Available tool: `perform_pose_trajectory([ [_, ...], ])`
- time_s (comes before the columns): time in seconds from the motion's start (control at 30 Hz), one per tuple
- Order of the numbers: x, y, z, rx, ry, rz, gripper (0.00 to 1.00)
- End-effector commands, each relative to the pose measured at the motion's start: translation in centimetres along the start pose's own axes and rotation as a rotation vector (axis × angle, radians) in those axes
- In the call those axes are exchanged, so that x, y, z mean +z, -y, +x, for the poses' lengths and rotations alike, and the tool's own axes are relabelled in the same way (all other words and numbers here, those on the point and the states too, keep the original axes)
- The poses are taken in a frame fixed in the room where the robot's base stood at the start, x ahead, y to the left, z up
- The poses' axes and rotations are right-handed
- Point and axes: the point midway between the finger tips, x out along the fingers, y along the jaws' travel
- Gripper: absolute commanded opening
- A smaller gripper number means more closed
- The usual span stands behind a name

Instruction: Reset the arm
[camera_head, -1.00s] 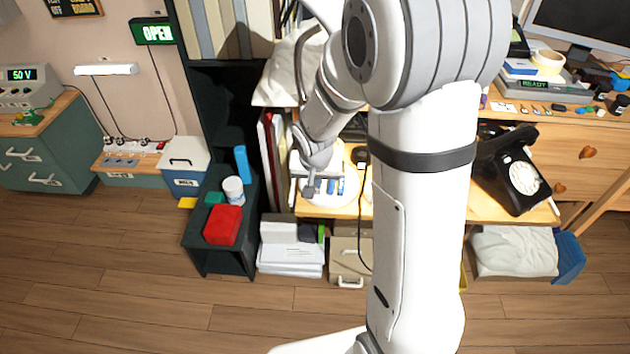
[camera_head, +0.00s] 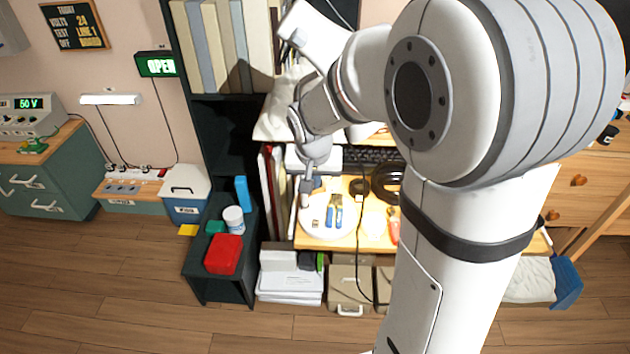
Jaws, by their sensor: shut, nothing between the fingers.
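My gripper (camera_head: 305,198) is small in the head view, at the end of my white arm. It points down over the left edge of a round white plate or mat (camera_head: 318,228) on the wooden desk. Its fingers look closed, with nothing visible between them. Whether the fingertips touch the surface below I cannot tell. My large arm links fill the right half of the view and hide much of the desk, including the place where a black dial phone showed before.
Blue-handled tools (camera_head: 335,215) lie near the gripper. A keyboard (camera_head: 372,155) and a coiled black cable (camera_head: 388,184) are behind. A dark shelf with a red box (camera_head: 224,254) stands at left. Open wooden floor (camera_head: 110,290) lies in front.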

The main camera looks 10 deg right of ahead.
Motion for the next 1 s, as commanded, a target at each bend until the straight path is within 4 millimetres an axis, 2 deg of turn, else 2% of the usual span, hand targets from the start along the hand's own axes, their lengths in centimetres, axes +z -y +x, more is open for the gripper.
perform_pose_trajectory([
  [0.27,0.0,-0.1,-0.1,0.000,0.000,0.000,0.00],
  [0.37,0.3,-0.6,-1.8,-0.001,0.002,-0.010,0.00],
  [0.47,1.4,-1.7,-5.2,-0.004,0.008,-0.038,0.00],
  [0.53,2.6,-2.8,-8.4,-0.009,0.017,-0.069,0.00],
  [0.7,6.7,-5.3,-15.6,-0.031,0.045,-0.160,0.00],
  [0.83,9.7,-6.6,-19.0,-0.051,0.063,-0.222,0.00],
  [1.0,11.9,-7.3,-20.9,-0.069,0.077,-0.269,0.00],
])
